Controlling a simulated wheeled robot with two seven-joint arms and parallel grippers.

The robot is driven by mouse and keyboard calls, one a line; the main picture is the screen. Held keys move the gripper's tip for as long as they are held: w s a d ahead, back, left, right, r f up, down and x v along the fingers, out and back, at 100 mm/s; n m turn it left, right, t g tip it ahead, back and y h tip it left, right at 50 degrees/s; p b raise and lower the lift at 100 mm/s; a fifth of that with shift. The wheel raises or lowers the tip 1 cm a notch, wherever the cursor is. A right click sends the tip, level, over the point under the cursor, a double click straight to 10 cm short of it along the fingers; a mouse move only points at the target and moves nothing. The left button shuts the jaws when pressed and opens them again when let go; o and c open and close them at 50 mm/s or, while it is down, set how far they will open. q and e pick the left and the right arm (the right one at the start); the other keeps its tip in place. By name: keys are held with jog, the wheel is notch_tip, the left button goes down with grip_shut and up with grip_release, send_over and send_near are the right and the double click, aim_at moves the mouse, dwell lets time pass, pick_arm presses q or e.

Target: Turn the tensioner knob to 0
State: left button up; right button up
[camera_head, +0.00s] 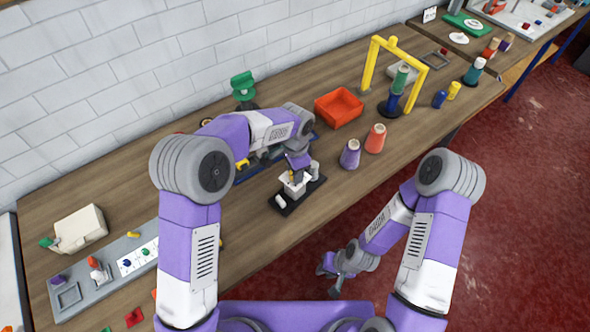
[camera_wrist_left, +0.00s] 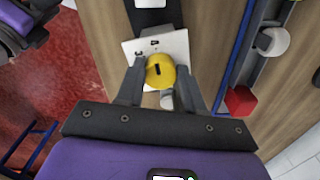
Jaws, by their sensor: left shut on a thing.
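The tensioner knob (camera_wrist_left: 160,78) is yellow and round, with a short dark line on its top that runs nearly up and down in the left wrist view. In the head view, my left gripper (camera_head: 297,175) is over the white unit on a black base (camera_head: 284,204), and hides most of the knob. My right gripper (camera_head: 328,281) hangs off the table's front edge, open and empty.
A red block (camera_wrist_left: 239,101) lies near a blue-edged rail.

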pick_arm(q)
jog(key=o, duration=1.1)
jog(key=shift+c, duration=0.2)
notch_tip(320, 180, up, 8)
jog(key=shift+f+p, duration=0.2)
jog(key=shift+p, duration=0.3)
